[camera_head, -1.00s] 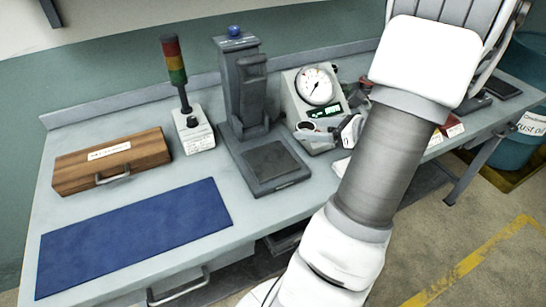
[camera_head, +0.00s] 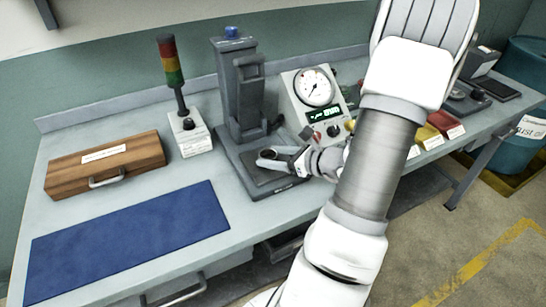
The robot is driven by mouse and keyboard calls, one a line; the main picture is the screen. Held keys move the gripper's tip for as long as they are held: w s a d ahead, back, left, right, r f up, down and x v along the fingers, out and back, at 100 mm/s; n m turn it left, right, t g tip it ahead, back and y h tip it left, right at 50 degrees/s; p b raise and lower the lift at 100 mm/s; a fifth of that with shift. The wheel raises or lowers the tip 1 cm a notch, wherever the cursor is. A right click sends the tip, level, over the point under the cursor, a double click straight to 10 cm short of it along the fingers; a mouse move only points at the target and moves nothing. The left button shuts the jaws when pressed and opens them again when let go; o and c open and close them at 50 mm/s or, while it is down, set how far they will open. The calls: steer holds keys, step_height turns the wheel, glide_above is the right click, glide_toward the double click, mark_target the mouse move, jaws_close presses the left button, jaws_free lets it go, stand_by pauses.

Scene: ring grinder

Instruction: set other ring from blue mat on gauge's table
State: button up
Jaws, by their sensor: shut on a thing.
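My gripper (camera_head: 268,159) is shut on a small dark ring (camera_head: 268,153). It holds the ring over the dark plate at the foot of the grey column stand (camera_head: 238,90); I cannot tell whether the ring touches the plate. The gauge (camera_head: 312,88), a grey box with a round white dial and a green display, stands right of the column. My gripper is left of and in front of it.
A wooden case (camera_head: 105,165) sits behind the mat. A signal light (camera_head: 180,100) stands between case and column. Red and yellow bins (camera_head: 440,122) are right of my arm. A blue barrel (camera_head: 525,80) stands beyond the bench's right end.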

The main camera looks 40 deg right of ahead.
steer(key=shift+f, duration=0.2)
steer(key=o, duration=1.5)
steer(key=shift+r, duration=0.1)
steer(key=shift+c, duration=0.2)
steer(key=shift+r, duration=0.1)
steer(key=shift+s+r, duration=0.1)
steer(key=shift+r, duration=0.1)
steer(key=p+v, duration=0.1)
steer(key=v, duration=1)
steer(key=shift+s, duration=0.35)
